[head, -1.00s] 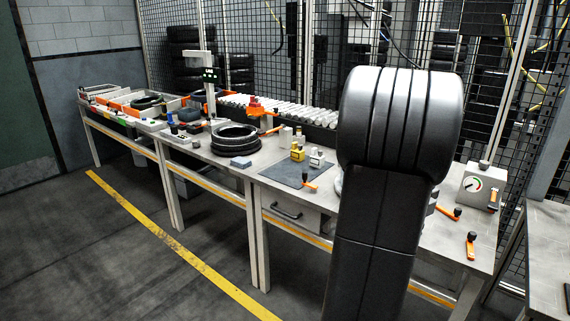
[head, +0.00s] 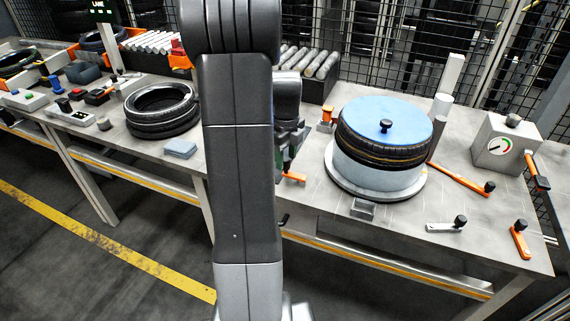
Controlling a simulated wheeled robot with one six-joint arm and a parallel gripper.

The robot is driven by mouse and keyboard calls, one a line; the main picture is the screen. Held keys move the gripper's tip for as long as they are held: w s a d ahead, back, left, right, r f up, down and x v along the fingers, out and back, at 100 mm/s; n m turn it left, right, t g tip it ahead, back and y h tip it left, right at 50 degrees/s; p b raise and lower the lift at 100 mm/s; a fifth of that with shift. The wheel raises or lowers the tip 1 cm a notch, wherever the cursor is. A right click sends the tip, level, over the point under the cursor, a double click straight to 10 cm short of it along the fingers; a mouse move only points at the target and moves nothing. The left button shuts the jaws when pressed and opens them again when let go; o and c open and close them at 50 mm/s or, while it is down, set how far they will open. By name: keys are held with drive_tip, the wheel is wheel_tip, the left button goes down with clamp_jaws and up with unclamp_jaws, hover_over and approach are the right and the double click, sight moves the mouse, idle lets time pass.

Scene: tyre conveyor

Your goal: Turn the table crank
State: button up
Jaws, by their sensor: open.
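A small silver crank arm with a black upright knob (head: 445,226) lies on the bench at the right front, in front of the round turntable (head: 345,187). An orange lever with a black knob (head: 462,180) lies behind it, and a shorter orange handle with a black knob (head: 520,240) is near the bench's right end. I cannot tell for sure which is the table crank. My gripper (head: 290,152) is left of the turntable, clear of all three handles. It is open, dark, and partly hidden by my arm.
A tyre (head: 385,146) under a blue disc (head: 388,122) sits on the turntable. A gauge box (head: 505,142) with an orange-and-black handle stands at the right. Stacked tyres (head: 160,112) and a blue-grey block (head: 180,149) are on the left. Mesh fencing runs behind.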

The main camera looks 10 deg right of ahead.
drive_tip(key=shift+w+f, duration=0.1)
drive_tip(key=shift+f, duration=1.5)
clamp_jaws()
drive_tip(key=shift+s+n, duration=0.2)
drive_tip(key=shift+n, duration=0.1)
